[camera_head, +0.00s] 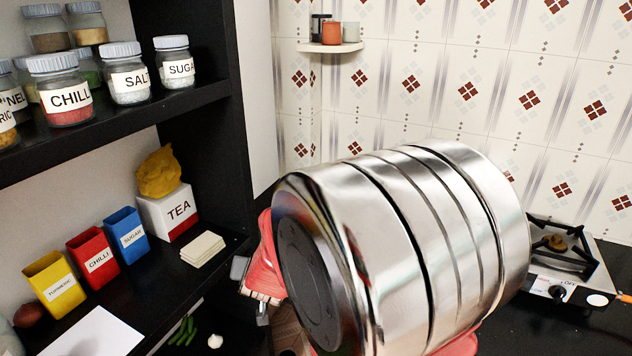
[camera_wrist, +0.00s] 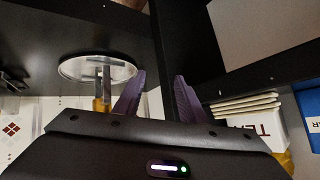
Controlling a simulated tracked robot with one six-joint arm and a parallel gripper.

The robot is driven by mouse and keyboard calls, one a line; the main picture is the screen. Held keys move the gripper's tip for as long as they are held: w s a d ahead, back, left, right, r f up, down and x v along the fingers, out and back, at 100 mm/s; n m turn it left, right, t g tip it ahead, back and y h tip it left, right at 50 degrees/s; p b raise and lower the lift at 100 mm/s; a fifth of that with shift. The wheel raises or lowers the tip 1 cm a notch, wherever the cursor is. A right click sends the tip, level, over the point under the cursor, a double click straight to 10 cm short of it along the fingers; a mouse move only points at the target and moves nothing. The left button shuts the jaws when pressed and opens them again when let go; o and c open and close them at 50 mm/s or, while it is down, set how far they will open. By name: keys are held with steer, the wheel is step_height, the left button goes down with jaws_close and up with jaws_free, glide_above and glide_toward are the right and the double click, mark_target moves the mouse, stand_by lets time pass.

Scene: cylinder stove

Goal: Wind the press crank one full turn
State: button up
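My gripper (camera_wrist: 158,92) is open, its two purple fingers apart with nothing between them. In the upside-down wrist view, a round, shiny metal disc (camera_wrist: 75,69) lies against the dark surface, beyond and left of the fingers. A thin metal rod with a brass-coloured end (camera_wrist: 101,103) shows in front of it, beside the left finger. These look like parts of the press and its crank, but I cannot tell for sure. The rod is outside the finger gap; I cannot tell whether it touches the finger. In the head view, the press and crank cannot be made out.
A large steel cylinder close to the head camera hides the middle counter. A gas stove (camera_head: 563,262) stands right. Left are a tea box (camera_head: 165,215), white slabs (camera_head: 203,249), a blue tin (camera_head: 127,236), a red tin (camera_head: 92,258), a yellow tin (camera_head: 55,285) and shelf jars (camera_head: 62,90).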

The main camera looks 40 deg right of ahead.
steer(key=s+a+r+n+g+y, duration=0.1)
steer(key=s+a+r+n+y, duration=0.1)
steer(key=s+a, duration=0.3)
steer(key=s+a+r+n+g+y, duration=0.1)
steer(key=s+a+n+g+y, duration=0.2)
steer(key=a, duration=0.5)
steer(key=s+a+r+n, duration=0.1)
steer(key=s+r+n, duration=0.1)
steer(key=s+r, duration=0.2)
steer(key=s+a+r+n, duration=0.1)
steer(key=s+r, duration=0.4)
steer(key=s, duration=0.5)
steer(key=shift+a+r+n+t+h, duration=0.3)
steer(key=shift+a+n, duration=0.1)
steer(key=shift+a, duration=0.35)
steer(key=shift+c, duration=0.7)
steer(key=shift+w, duration=0.1)
